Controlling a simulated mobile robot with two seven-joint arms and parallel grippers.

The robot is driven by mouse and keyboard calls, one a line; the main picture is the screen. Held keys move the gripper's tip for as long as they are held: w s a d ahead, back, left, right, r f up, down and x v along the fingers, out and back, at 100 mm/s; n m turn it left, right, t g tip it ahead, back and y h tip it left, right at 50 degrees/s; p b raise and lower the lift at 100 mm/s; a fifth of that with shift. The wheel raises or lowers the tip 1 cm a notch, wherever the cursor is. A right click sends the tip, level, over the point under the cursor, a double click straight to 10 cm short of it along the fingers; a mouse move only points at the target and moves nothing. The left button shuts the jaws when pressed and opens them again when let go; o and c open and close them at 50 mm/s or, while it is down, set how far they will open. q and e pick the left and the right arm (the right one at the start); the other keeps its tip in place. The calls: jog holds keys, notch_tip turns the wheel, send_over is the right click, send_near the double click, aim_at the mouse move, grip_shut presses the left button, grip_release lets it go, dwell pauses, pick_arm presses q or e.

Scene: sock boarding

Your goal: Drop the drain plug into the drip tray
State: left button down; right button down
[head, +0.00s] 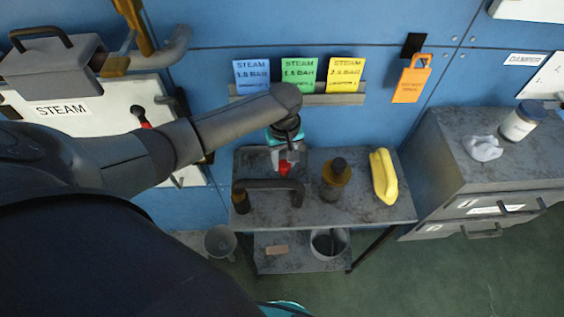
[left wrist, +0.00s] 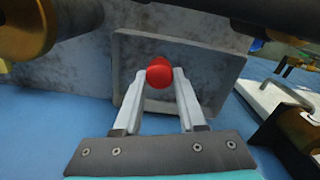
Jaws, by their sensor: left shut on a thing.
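My left gripper (head: 287,160) is over the back left of the grey bench top. It is shut on the red drain plug (head: 284,169). In the left wrist view the plug (left wrist: 160,72) sits between the fingertips (left wrist: 160,80), its round red end showing. Behind it in that view is a grey, square, shallow tray with a raised rim, seemingly the drip tray (left wrist: 217,72). The plug appears over the tray, but its height above it is hard to tell. In the head view the arm and gripper partly cover that area. My right gripper is not in view.
On the bench top (head: 310,215) are a dark bent pipe (head: 275,185) just in front of the gripper, a brass-and-black fitting (head: 336,177) and a yellow object (head: 383,177). A bucket (head: 329,243) stands on the lower shelf. A grey cabinet (head: 450,165) stands at right.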

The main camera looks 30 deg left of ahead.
aim_at(284, 164)
pick_arm(q)
jog(key=shift+r, duration=0.1)
jog(key=shift+d, duration=0.1)
jog(key=shift+f, duration=0.65)
jog(key=shift+c, duration=2.4)
grip_release()
notch_tip(284, 164, up, 13)
jog(key=p, duration=0.2)
jog(key=shift+r, duration=0.15)
